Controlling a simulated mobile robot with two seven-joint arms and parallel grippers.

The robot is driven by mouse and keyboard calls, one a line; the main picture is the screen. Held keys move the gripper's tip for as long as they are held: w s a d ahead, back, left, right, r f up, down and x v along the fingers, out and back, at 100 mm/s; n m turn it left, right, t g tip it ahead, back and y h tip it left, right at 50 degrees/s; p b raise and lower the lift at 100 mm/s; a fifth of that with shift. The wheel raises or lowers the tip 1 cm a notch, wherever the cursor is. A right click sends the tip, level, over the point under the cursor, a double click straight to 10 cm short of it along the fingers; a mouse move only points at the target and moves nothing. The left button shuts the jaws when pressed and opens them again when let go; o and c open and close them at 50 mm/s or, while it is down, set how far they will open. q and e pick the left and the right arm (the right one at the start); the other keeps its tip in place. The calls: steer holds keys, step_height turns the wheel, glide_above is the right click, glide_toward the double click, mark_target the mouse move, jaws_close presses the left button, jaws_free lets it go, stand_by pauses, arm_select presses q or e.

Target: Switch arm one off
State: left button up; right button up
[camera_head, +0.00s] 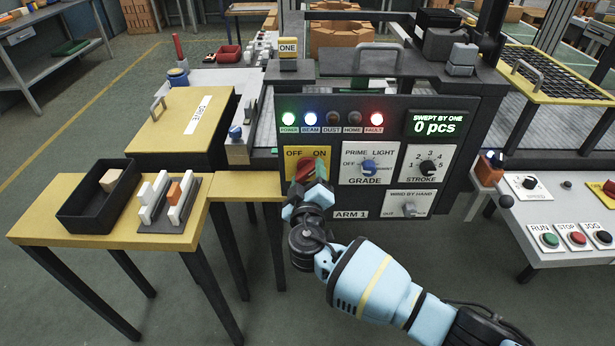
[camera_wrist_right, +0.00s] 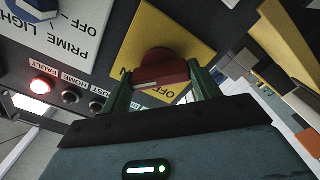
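The ARM 1 control panel (camera_head: 385,205) faces me in the head view. Its red rotary switch (camera_head: 305,169) sits on a yellow OFF/ON plate (camera_head: 320,158). My right gripper (camera_head: 308,188) is at this switch and partly covers it. In the right wrist view the green fingers lie on both sides of the red knob (camera_wrist_right: 160,70) and appear closed on it. The knob looks slanted in the head view; I cannot tell its exact setting. The POWER (camera_head: 288,118), BEAM (camera_head: 310,118) and FAULT (camera_head: 376,118) lamps are lit. My left gripper is not in view.
A yellow table (camera_head: 60,235) with a black tray (camera_head: 75,212) stands left. RUN, STOP and JOG buttons (camera_head: 577,238) are far right.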

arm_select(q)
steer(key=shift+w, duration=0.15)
arm_select(e)
steer(key=shift+c, duration=0.8)
